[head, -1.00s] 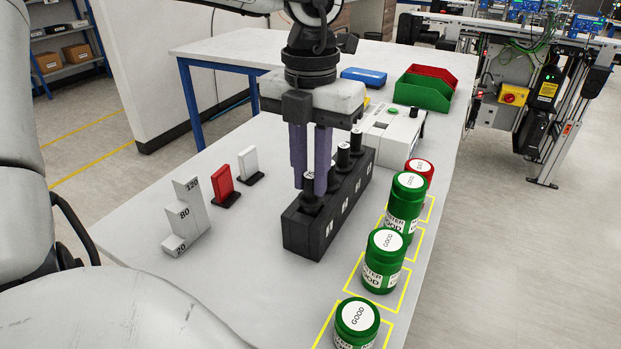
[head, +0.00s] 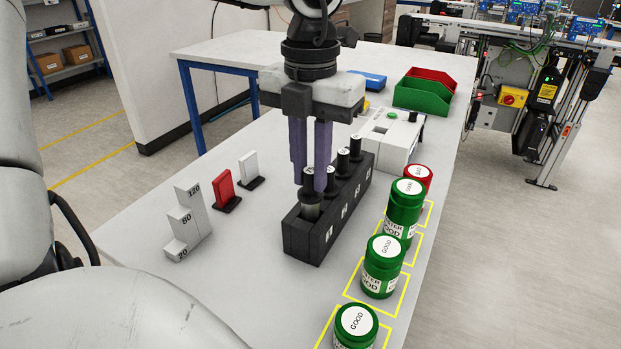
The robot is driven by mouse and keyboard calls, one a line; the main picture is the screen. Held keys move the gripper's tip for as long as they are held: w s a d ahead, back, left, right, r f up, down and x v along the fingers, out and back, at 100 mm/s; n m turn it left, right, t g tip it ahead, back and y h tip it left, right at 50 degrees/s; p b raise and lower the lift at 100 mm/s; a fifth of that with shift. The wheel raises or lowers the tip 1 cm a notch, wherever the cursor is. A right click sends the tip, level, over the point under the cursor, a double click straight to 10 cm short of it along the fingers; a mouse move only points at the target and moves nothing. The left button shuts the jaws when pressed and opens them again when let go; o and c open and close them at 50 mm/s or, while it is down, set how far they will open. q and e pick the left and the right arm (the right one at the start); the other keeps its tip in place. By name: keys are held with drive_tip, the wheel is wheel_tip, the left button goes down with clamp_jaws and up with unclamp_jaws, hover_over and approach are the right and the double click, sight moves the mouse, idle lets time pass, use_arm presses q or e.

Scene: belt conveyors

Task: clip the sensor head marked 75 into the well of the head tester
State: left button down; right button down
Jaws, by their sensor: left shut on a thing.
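My left gripper (head: 311,188) points down over the near end of a black rack (head: 308,246). It is shut on a dark sensor head (head: 310,209), whose pale label shows between the fingers. The head is upright and its grey lower body shows above the near slot; its lower end may still be inside. I cannot read its number. Several other black heads, including one at the far end (head: 356,145), stand in the rack. The head tester (head: 391,135), a pale box with a green button, stands behind the rack. Its well is not clearly visible. My right gripper is out of view.
Green jars (head: 382,266) and a red jar (head: 418,178) line the right edge in yellow outlines. A stepped grey block (head: 186,222), a red plate (head: 223,186) and a white plate (head: 249,166) stand left. Green and red bins (head: 424,95) lie behind. The table's front left is clear.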

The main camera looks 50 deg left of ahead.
use_arm(q)
drive_tip(key=shift+r+p, duration=1.35)
drive_tip(key=shift+r, duration=1)
drive_tip(key=shift+s, duration=0.1)
